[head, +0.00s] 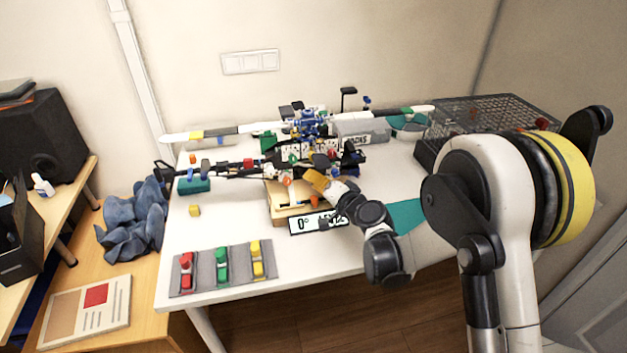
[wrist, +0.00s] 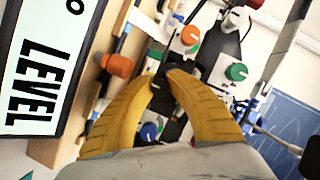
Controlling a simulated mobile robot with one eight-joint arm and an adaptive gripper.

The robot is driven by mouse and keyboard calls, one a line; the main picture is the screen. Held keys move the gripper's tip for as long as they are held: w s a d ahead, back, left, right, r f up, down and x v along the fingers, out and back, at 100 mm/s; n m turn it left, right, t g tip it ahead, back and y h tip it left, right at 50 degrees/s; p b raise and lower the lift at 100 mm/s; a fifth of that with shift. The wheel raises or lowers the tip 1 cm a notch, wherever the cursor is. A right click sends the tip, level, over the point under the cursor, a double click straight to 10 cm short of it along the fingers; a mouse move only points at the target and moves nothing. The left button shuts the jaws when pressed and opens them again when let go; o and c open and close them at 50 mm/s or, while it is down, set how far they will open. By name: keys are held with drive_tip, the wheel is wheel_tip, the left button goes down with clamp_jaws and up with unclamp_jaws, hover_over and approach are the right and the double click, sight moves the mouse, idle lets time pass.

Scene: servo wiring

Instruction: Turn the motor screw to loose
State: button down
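My gripper's yellow fingers (head: 317,181) are at the front of the drone-like assembly (head: 308,125) on the white table. In the wrist view the fingers (wrist: 162,80) curve in from both sides, their tips a small gap apart. Dark parts show in and behind that gap; I cannot tell if the tips touch them. I cannot tell which is the motor screw.
A "0° LEVEL" sign (head: 318,222) stands by a wooden stand (head: 280,205), close to my gripper. A grey mat (head: 203,276) with red, green and yellow pieces lies at the front left. A black wire basket (head: 490,120) stands back right.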

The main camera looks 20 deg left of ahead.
drive_tip(key=shift+n, duration=0.3)
drive_tip(key=n+h, duration=0.2)
drive_tip(key=shift+n+p, duration=0.3)
drive_tip(key=shift+p, duration=0.1)
drive_tip(key=n+t+h, duration=0.1)
drive_tip(key=n, duration=0.1)
drive_tip(key=shift+n+h, duration=0.3)
drive_tip(key=shift+h, duration=0.1)
drive_tip(key=shift+n+t+h, duration=0.3)
drive_tip(key=shift+n+h, duration=0.4)
drive_tip(key=shift+n, duration=0.5)
drive_tip(key=n+t+h, duration=0.1)
drive_tip(key=n, duration=0.1)
drive_tip(key=shift+n+h+b, duration=0.3)
drive_tip(key=shift+b, duration=0.1)
drive_tip(key=shift+d, duration=0.1)
drive_tip(key=c, duration=1.6)
unclamp_jaws()
